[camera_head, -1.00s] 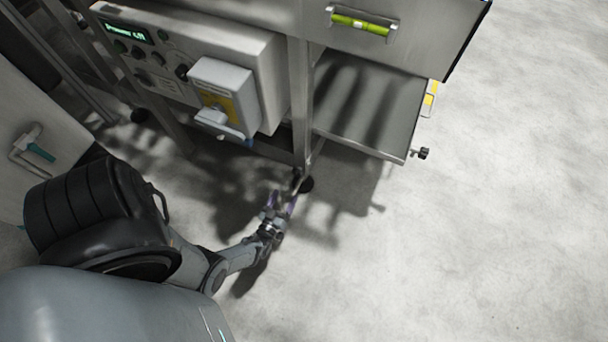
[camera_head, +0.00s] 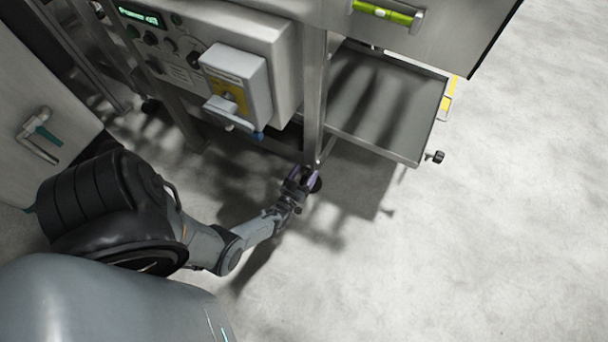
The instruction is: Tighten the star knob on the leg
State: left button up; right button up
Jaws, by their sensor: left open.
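The metal leg (camera_head: 314,100) of the machine runs down to a round black foot (camera_head: 316,185) on the floor. My left gripper (camera_head: 302,175) is open at the bottom of this leg, just above and left of the foot. Its fingers overlap the lower end of the leg in the picture. The star knob on the leg cannot be made out here; the fingers cover the spot. Whether the fingers touch anything cannot be told. My right gripper is not in view.
A control box with a grey switch (camera_head: 236,83) hangs left of the leg. A metal tray (camera_head: 380,105) extends to the right, with a small black knob (camera_head: 437,157) at its corner. A green spirit level (camera_head: 384,12) sits above. The floor at right is clear.

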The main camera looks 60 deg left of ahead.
pick_arm(q)
jog(key=c, duration=1)
jog(key=shift+c, duration=0.2)
